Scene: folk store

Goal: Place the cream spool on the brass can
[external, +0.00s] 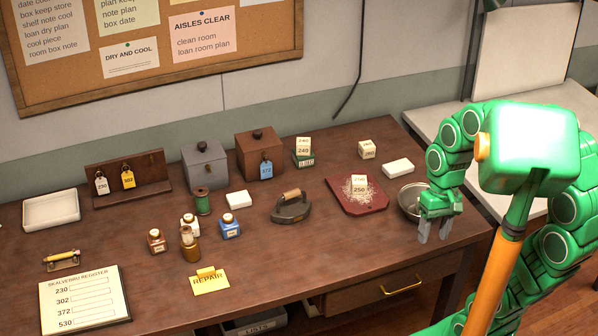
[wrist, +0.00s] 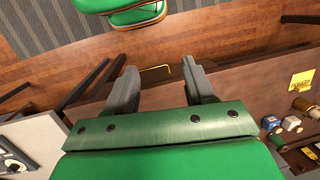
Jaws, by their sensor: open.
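A small brass can (external: 190,248) with a narrow top stands near the front of the dark wooden bench, left of centre; it also shows at the right of the wrist view (wrist: 303,104). I cannot make out a clearly cream spool. A small whitish bottle-like item (external: 187,221) stands just behind the can, partly hidden. My gripper (external: 434,232) is open and empty, pointing down near the bench's right end, far right of the can. Its spread fingers also show in the wrist view (wrist: 160,70).
Brown (external: 156,241) and blue (external: 229,227) bottles flank the can, with a yellow repair card (external: 210,282) in front. An iron (external: 291,208), a red board (external: 350,204) and a metal bowl (external: 409,199) stand between the can and my gripper. The bench's front right is clear.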

